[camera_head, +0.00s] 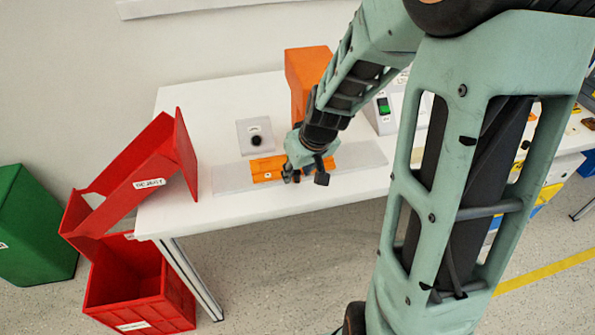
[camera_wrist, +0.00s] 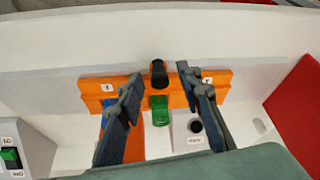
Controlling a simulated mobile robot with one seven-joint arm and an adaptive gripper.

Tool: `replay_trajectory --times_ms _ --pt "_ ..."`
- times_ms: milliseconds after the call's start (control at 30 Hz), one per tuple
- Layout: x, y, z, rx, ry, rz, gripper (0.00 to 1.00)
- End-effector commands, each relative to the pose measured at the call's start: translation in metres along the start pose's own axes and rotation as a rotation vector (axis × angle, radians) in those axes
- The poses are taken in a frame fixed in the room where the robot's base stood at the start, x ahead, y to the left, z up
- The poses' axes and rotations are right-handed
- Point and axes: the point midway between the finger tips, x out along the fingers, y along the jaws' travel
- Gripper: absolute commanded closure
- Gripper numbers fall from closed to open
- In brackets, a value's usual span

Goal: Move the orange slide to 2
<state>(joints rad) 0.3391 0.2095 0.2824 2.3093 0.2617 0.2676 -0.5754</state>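The orange slide (camera_head: 265,169) is a long flat orange plate on a pale strip at the front of the white table. In the wrist view the orange plate (camera_wrist: 140,86) bears a black upright handle (camera_wrist: 158,73) near its middle. A small white label sits towards each end, too small to read surely. My gripper (camera_head: 305,178) is over the slide and hides part of it in the head view. In the wrist view my gripper (camera_wrist: 161,84) is open, one finger on each side of the handle, with a gap to it on both sides.
A box with a black knob (camera_head: 257,140) stands behind the slide, and a tall orange box (camera_head: 308,72) stands further back. A box with a green switch (camera_head: 384,107) is to the right. A red bin (camera_head: 150,185) overlaps the table's left edge.

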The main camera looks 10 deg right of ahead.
Motion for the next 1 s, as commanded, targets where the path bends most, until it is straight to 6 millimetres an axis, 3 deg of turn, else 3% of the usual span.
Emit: replay_trajectory --times_ms 167,467,1000 --pt "0.000 0.000 0.000 0.000 0.000 0.000 0.67" --pt "-0.001 0.000 0.000 0.001 0.000 0.000 1.00" --pt "0.000 0.010 0.002 0.004 0.001 0.003 1.00"
